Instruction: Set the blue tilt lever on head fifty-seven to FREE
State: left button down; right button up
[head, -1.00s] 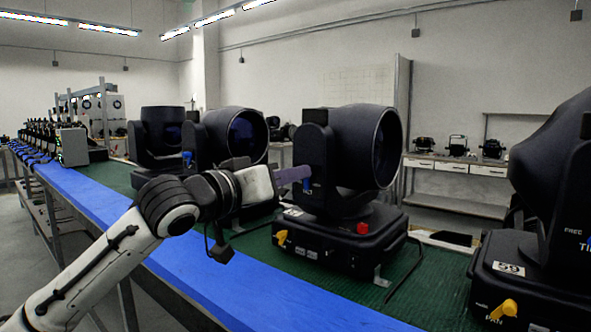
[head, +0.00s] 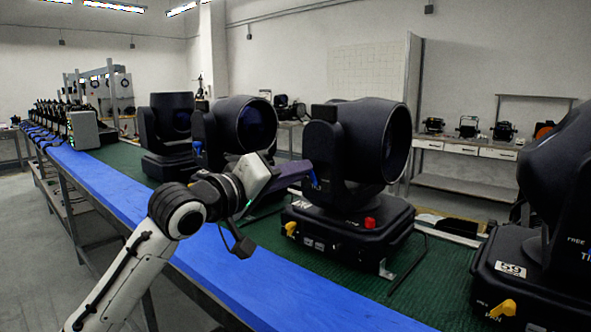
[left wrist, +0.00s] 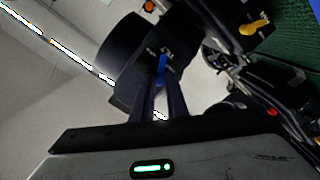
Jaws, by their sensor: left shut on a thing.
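A black moving head (head: 352,150) stands on its base on the green mat, in the middle of the head view. Its number label is too small to read. A blue tilt lever (head: 314,179) sits on the near side of its yoke, at the tips of my left gripper (head: 308,172). In the left wrist view the blue lever (left wrist: 161,68) shows between the two dark fingertips (left wrist: 161,88). My left gripper is shut on it. The fingers hide part of the lever and its markings. My right gripper is not in view.
A head labelled 59 (head: 510,270) stands at the right with a yellow pan lever (head: 502,308). Another yellow lever (head: 291,229) and a red knob (head: 370,223) are on the middle head's base. More heads stand at left. The blue bench edge (head: 250,275) is clear.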

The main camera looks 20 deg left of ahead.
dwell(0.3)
pick_arm(q)
jog(key=c, duration=1.9)
grip_release()
jog(key=shift+o, duration=0.8)
jog(key=b+v, duration=0.1)
jog(key=v, duration=0.9)
jog(key=shift+s, duration=0.15)
jog(key=shift+a, duration=0.1)
